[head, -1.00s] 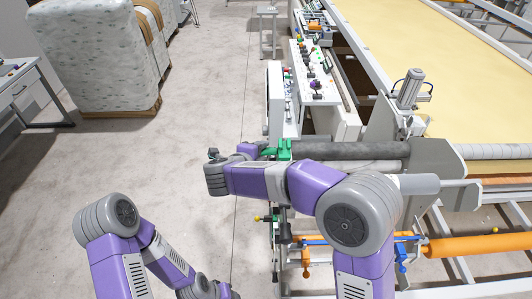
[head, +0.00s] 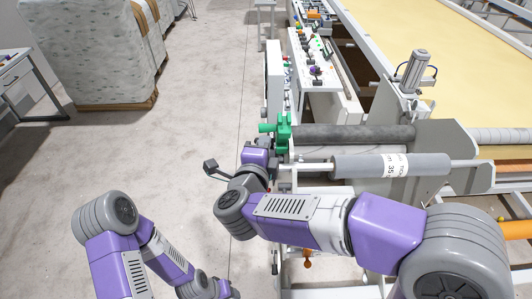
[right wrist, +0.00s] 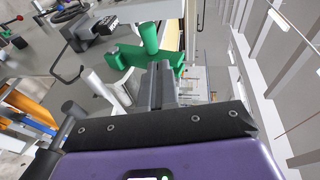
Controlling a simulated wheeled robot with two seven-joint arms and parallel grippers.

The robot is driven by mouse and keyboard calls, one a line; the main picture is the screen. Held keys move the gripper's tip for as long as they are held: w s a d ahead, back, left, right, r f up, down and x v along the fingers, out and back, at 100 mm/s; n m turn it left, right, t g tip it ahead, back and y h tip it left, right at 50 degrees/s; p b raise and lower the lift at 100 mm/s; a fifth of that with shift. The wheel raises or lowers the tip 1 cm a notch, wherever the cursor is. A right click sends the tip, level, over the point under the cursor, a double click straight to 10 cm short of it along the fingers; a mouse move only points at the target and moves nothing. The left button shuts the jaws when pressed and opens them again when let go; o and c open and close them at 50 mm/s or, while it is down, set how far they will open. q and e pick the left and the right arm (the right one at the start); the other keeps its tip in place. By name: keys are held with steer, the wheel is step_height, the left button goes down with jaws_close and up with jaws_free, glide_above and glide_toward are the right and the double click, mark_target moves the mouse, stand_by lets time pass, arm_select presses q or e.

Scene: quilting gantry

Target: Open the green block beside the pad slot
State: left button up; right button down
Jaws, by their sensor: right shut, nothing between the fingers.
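The green block (head: 284,132) sits at the left end of the dark roller, its green handle pointing left in the head view. In the right wrist view the green block (right wrist: 130,57) lies just beyond my fingertips, its round handle (right wrist: 149,38) sticking up. My right gripper (right wrist: 162,85) is shut and empty, its fingers close to the block; I cannot tell whether they touch it. In the head view my right wrist is just below the block and hides the fingers. I cannot make out the pad slot clearly.
A grey labelled roll (head: 360,166) on a pale shaft lies right of my right wrist, below the dark roller (head: 350,134). A control panel (head: 316,62) stands behind the block. A wrapped stack (head: 85,55) stands at the far left. The floor between is clear.

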arm_select(q)
step_height(320, 180, down, 7)
steer(key=b, duration=0.6)
arm_select(e)
steer(key=s+d+f+n+t+y, duration=0.2)
steer(key=s+f+n+t+y, duration=0.15)
steer(key=s, duration=0.45)
steer(key=p, duration=0.6)
glide_toward(267, 131)
arm_select(q)
step_height(267, 131, up, 6)
steer(key=p, duration=0.1)
steer(key=shift+r, duration=0.2)
arm_select(e)
steer(key=shift+m+y, duration=0.45)
steer(key=w, duration=0.7)
steer(key=shift+d+r, duration=0.15)
steer(key=shift+r, duration=0.05)
arm_select(q)
steer(key=shift+r, duration=0.1)
arm_select(e)
steer(key=shift+r, duration=0.1)
